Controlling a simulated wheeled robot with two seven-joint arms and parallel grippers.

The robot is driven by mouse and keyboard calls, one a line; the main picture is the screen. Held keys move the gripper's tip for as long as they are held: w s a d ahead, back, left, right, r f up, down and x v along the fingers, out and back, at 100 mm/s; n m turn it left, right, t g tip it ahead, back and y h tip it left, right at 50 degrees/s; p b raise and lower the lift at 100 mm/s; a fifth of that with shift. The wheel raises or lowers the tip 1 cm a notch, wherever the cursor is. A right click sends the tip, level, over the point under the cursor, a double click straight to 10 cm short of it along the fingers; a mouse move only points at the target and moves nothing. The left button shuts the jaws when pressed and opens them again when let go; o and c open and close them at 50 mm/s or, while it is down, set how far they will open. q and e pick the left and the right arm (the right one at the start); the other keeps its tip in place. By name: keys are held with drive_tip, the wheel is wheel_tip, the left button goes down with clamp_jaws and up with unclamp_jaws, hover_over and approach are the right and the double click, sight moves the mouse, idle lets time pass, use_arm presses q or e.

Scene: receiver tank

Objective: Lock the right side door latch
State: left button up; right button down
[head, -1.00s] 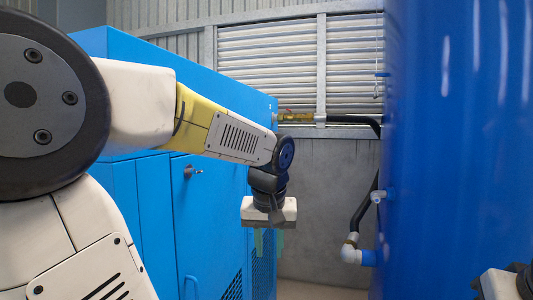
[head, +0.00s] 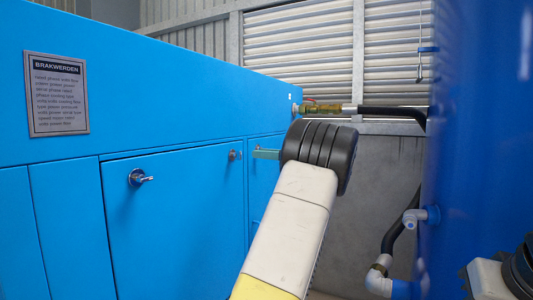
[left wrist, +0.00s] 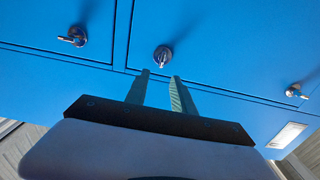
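A row of small metal latches is on the blue cabinet front. The right latch (head: 233,155) is at the right edge of the wide door (head: 180,215). The same latch (left wrist: 163,57) is central in the left wrist view, its handle pointing down there. My left gripper (head: 258,153) is at cabinet height just right of this latch; my black wrist hides most of it. In the left wrist view its two green fingers (left wrist: 159,78) are apart and empty, the latch just beyond their tips. Contact is not seen. My right gripper's white body (head: 487,280) shows at lower right, its fingers hidden.
The door's left latch (head: 141,177) has its handle sideways. Another latch (left wrist: 73,38) is on the neighbouring door. A blue tank (head: 485,130) with a white pipe elbow (head: 380,277) and black hose stands at right. A nameplate (head: 57,93) is on the cabinet.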

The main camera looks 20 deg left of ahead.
use_arm(q)
drive_tip(key=a, duration=0.7)
drive_tip(key=shift+w, duration=0.2)
clamp_jaws()
